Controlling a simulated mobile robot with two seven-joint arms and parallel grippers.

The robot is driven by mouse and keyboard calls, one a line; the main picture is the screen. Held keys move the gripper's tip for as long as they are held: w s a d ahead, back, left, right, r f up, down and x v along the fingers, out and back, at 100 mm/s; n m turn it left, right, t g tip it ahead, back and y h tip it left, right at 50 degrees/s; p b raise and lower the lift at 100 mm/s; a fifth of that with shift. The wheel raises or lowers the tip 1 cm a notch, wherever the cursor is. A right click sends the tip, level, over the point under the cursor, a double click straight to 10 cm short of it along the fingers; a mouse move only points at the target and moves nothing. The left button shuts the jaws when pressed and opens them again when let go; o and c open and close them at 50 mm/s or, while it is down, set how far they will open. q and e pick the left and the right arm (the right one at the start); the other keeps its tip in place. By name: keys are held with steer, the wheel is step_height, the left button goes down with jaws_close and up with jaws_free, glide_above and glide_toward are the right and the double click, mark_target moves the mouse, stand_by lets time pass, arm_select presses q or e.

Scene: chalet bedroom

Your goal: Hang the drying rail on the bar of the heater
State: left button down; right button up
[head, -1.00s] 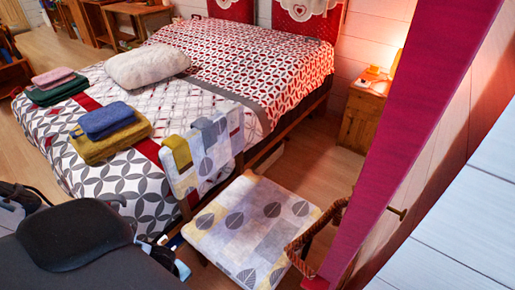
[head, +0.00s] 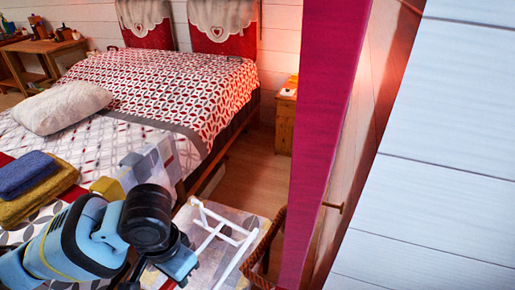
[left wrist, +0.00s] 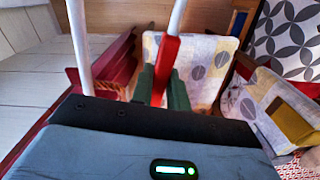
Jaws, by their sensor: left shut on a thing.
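The drying rail is a white tubular frame (head: 222,238), held above the patterned chair seat in the head view. In the left wrist view its white tubes (left wrist: 78,45) run upward, one with a red section (left wrist: 169,58). My left gripper (left wrist: 163,84) is shut on the rail at this red section, between green fingers. In the head view my blue and black left arm hides most of its fingers. I cannot make out the heater or its bar in either view. My right gripper is not in view.
The patterned chair (left wrist: 207,48) stands below the rail. The bed (head: 190,85) fills the left, with folded towels (head: 30,185) on it. A crimson vertical panel (head: 325,120) and a white plank wall (head: 440,180) close off the right. Bare floor shows by the nightstand (head: 285,125).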

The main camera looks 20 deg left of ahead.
arm_select(q)
step_height(320, 180, up, 5)
steer(key=w+d+n, duration=0.2)
steer(key=n, duration=0.1)
steer(key=shift+w+d+r, duration=0.15)
steer(key=shift+w, duration=0.05)
